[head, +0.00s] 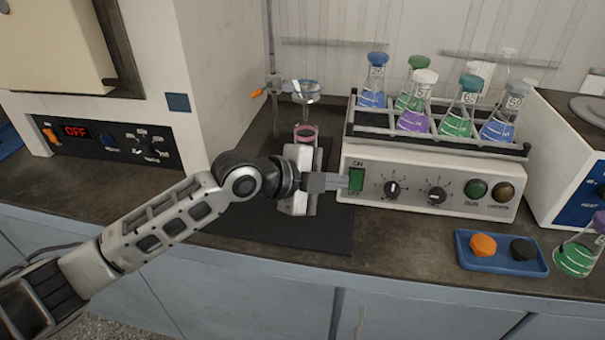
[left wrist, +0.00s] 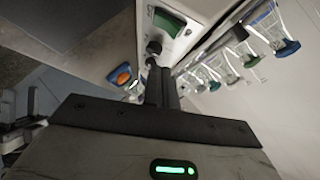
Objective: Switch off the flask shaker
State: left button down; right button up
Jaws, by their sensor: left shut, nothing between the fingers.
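The flask shaker (head: 430,168) is a white box with a rack of colored flasks on top. Its green rocker switch (head: 356,180) is at the left end of the front panel, with an ON label above it. The switch looks lit green. My left gripper (head: 343,182) is shut and empty, its fingertips right at the switch's left side and partly over it. I cannot tell whether they touch it. In the left wrist view the shut fingers (left wrist: 160,87) point toward the panel, near a green switch face (left wrist: 168,22). My right gripper is not in view.
Two knobs (head: 393,188) and two round buttons (head: 475,188) sit right of the switch. A funnel stand (head: 273,60) with a pink-filled vessel is behind my gripper. A blue tray (head: 500,265) with stoppers and a loose flask (head: 578,255) stand front right. An oven panel (head: 100,140) reads OFF.

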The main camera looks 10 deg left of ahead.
pick_arm(q)
jog(key=v, duration=0.7)
jog(key=shift+a+f+b, duration=0.2)
jog(key=shift+f+b, duration=0.1)
jog(key=shift+f, duration=0.1)
jog(key=shift+s, duration=0.15)
